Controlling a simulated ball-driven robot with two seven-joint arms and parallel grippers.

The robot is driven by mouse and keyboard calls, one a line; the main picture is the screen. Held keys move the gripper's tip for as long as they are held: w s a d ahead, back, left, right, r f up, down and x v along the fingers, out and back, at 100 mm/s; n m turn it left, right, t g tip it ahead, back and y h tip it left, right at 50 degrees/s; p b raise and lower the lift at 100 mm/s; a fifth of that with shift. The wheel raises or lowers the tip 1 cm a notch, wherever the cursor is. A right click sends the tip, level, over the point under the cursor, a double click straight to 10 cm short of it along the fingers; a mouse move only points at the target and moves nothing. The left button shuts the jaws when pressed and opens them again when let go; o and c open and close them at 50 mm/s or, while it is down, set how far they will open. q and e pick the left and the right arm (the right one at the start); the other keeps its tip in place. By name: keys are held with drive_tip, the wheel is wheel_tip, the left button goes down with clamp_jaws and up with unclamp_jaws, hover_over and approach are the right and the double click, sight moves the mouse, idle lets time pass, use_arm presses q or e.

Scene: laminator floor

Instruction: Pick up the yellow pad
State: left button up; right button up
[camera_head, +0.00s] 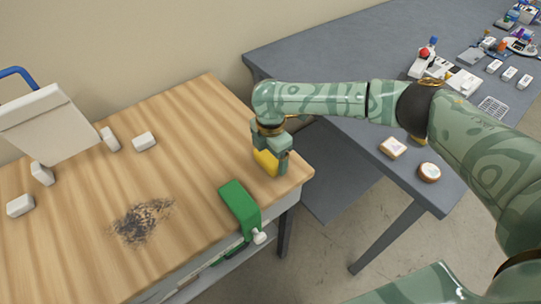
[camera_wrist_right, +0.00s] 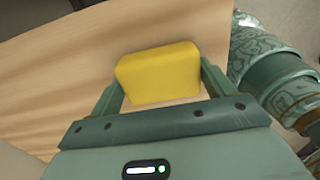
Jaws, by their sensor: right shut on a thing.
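The yellow pad (camera_head: 266,161) is a small block at the right end of the wooden table (camera_head: 190,120). My right gripper (camera_head: 270,163) reaches down over it, with one finger on each side. In the right wrist view the pad (camera_wrist_right: 158,74) sits between the two fingers of my right gripper (camera_wrist_right: 160,88), which is shut on it. Whether the pad touches the table or is slightly above it I cannot tell. My left gripper is not in view.
A green clamp (camera_head: 240,208) grips the table's front edge. Several white blocks (camera_head: 144,142) and a pale tilted box (camera_head: 48,125) lie at the left, near a dark smudge (camera_head: 142,218). A grey table (camera_head: 340,50) behind holds bottles, small boxes and a round tin (camera_head: 429,172).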

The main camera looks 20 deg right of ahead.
sight(271, 156)
drive_tip(key=r, duration=0.1)
drive_tip(key=r+p, duration=0.2)
drive_tip(key=r, duration=0.1)
drive_tip(key=shift+s+r, duration=0.1)
drive_tip(key=shift+s, duration=0.15)
drive_tip(key=s+r+p, duration=0.1)
drive_tip(key=r, duration=0.1)
drive_tip(key=s+r+p, duration=0.2)
drive_tip(key=shift+s+d+r, duration=0.1)
drive_tip(key=shift+s+r, duration=0.05)
drive_tip(key=s+r+p, duration=0.3)
drive_tip(key=s+r, duration=0.1)
drive_tip(key=s, duration=0.6)
drive_tip(key=shift+r+p, duration=0.15)
drive_tip(key=shift+p, duration=0.2)
